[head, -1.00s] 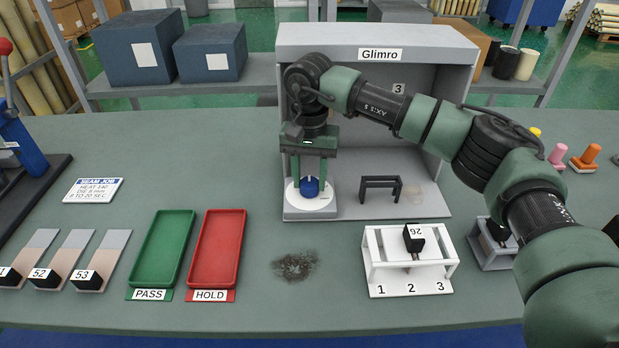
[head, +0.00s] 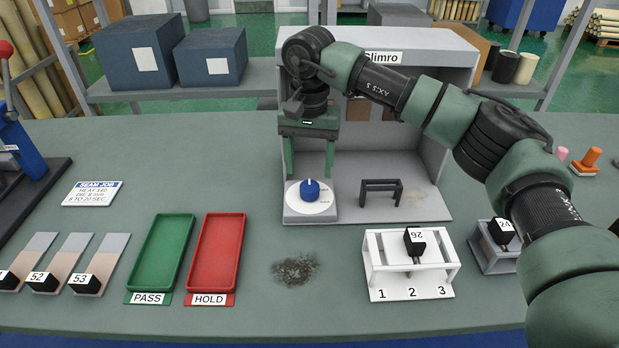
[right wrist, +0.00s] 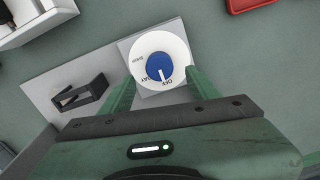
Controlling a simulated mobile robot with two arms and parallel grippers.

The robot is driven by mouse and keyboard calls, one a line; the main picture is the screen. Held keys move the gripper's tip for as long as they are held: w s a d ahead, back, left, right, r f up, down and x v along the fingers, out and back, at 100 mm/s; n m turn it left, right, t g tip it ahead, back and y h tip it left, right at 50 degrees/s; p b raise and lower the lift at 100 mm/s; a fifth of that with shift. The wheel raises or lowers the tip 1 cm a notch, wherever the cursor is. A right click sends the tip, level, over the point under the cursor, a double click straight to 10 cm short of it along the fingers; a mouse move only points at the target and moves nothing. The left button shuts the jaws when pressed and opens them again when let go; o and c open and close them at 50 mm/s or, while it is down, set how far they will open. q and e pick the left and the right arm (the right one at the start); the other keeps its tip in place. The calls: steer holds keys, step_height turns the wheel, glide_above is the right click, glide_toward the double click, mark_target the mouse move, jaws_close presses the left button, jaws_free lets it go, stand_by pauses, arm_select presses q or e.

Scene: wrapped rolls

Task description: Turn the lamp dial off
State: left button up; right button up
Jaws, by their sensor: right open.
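The lamp dial is a blue knob (head: 310,190) on a white disc (head: 327,203) at the front left corner of the Glimro booth. In the right wrist view the knob (right wrist: 159,66) has a white pointer aimed close to the printed OFF, with DAY beside it. My right gripper (head: 309,176) is open and empty above the dial, its fingers apart on either side and clear of the knob. My left gripper is not in view.
The grey Glimro booth (head: 462,58) surrounds the dial, with a small black stand (head: 381,184) on its floor. A white numbered rack (head: 410,293) holds a black block marked 26. Green PASS (head: 160,250) and red HOLD (head: 216,250) trays lie left.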

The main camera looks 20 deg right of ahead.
mark_target(310, 185)
steer(key=shift+r, duration=1.55)
